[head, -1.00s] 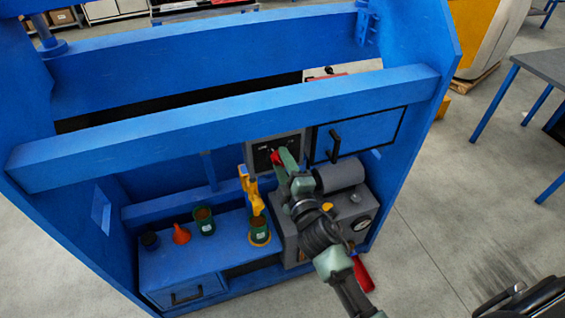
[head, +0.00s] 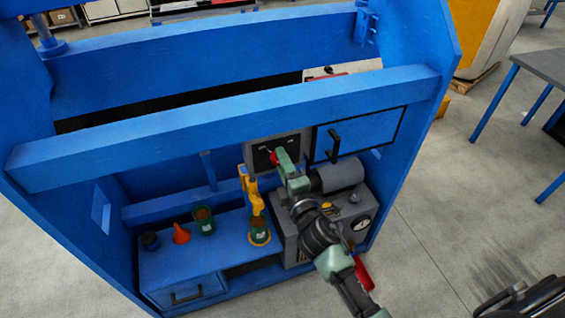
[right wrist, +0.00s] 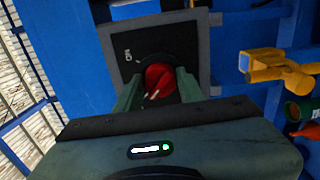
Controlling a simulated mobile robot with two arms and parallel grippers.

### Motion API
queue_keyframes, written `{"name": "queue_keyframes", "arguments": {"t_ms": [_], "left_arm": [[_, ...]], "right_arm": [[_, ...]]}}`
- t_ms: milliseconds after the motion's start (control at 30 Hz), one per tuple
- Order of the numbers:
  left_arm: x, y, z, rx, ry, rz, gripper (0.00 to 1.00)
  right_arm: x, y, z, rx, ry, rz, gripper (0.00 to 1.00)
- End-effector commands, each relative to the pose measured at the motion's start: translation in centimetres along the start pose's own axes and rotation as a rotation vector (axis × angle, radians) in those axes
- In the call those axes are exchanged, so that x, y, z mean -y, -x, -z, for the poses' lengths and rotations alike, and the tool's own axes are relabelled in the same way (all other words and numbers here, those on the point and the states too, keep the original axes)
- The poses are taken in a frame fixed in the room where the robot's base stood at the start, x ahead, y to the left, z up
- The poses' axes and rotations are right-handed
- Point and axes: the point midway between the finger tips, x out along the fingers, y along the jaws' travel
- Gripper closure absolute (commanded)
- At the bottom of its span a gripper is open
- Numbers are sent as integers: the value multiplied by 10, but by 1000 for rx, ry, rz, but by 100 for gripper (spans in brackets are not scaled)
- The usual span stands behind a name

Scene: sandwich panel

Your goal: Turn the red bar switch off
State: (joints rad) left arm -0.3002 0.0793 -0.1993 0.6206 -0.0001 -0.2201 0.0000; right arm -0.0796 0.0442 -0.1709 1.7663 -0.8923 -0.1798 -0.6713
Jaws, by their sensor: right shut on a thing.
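The red bar switch (head: 272,156) sits on a dark plate in a grey switch box (head: 250,148) on the blue press frame. My right gripper (head: 279,160) reaches it from the front and hides part of it in the head view. In the right wrist view the red knob (right wrist: 160,78) lies between the two green fingers of my right gripper (right wrist: 158,88), which is shut on it. A white mark shows on the knob, and a white label, which seems to read ON, is on the plate. My left gripper is not in view.
A blue cabinet door with a black handle (head: 335,145) is right of the switch box. Below are a grey machine with a cylinder and gauge (head: 362,223), a yellow part (head: 254,198), green cups (head: 204,221) and an orange funnel (head: 181,233). A blue beam (head: 220,127) crosses above.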

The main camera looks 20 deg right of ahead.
Motion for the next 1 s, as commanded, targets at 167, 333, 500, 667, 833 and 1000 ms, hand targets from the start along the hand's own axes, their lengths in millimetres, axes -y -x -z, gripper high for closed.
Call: {"name": "queue_keyframes", "arguments": {"t_ms": [167,333,500,667,833,1000], "left_arm": [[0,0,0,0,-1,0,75],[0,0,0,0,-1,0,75],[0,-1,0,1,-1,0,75],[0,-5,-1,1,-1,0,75],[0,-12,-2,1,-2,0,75],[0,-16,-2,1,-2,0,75]], "right_arm": [[1,0,0,0,3,2,40],[1,0,0,0,1,1,40],[1,2,0,0,1,1,40],[3,22,0,0,1,3,40],[4,52,0,-1,1,3,40],[3,73,0,-1,1,3,40]]}}
